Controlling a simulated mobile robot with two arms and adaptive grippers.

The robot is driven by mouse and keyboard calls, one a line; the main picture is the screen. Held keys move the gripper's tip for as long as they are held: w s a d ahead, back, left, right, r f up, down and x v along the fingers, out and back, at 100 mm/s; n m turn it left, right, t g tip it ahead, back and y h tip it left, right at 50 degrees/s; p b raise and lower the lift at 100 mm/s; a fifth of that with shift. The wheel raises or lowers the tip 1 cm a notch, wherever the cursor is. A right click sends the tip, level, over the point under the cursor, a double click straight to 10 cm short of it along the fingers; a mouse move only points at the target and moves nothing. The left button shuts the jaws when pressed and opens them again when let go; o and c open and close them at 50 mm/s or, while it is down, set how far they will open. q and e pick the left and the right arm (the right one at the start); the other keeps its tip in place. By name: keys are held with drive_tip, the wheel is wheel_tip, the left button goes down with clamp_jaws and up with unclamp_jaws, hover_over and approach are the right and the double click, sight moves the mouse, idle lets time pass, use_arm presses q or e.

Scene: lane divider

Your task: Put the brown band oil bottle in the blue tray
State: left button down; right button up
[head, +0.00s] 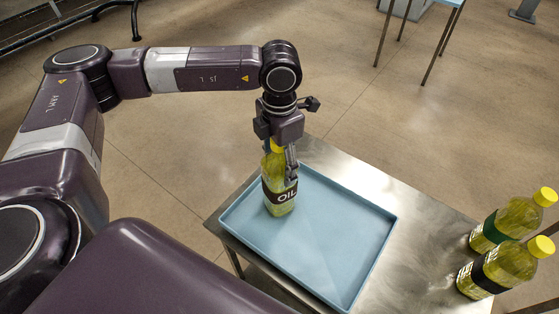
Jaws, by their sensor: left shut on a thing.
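The brown band oil bottle (281,200) is yellow with a yellow cap and a dark brown OIL label. It is upright, within the outline of the blue tray (330,245), near its far left corner. I cannot tell whether its base touches the tray floor. My left gripper (279,168) points down and is shut on the upper part of this bottle, hiding some of its neck and cap. The tray lies on a metal table and holds nothing else. My right gripper is out of view.
The metal table (420,222) has bare room right of the tray. A green band bottle (500,228) and a black band bottle (492,272) stand at its right side, close together. Another table (440,3) stands far off at the top right.

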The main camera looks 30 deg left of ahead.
use_arm(q)
drive_tip(key=shift+f, duration=0.1)
drive_tip(key=shift+f, duration=0.15)
drive_tip(key=c, duration=0.7)
unclamp_jaws()
drive_tip(key=shift+r, duration=0.4)
wheel_tip(320, 180, up, 11)
drive_tip(key=b, duration=0.3)
drive_tip(key=shift+f+b, duration=0.2)
drive_tip(key=shift+b, duration=0.2)
drive_tip(key=shift+r, duration=0.5)
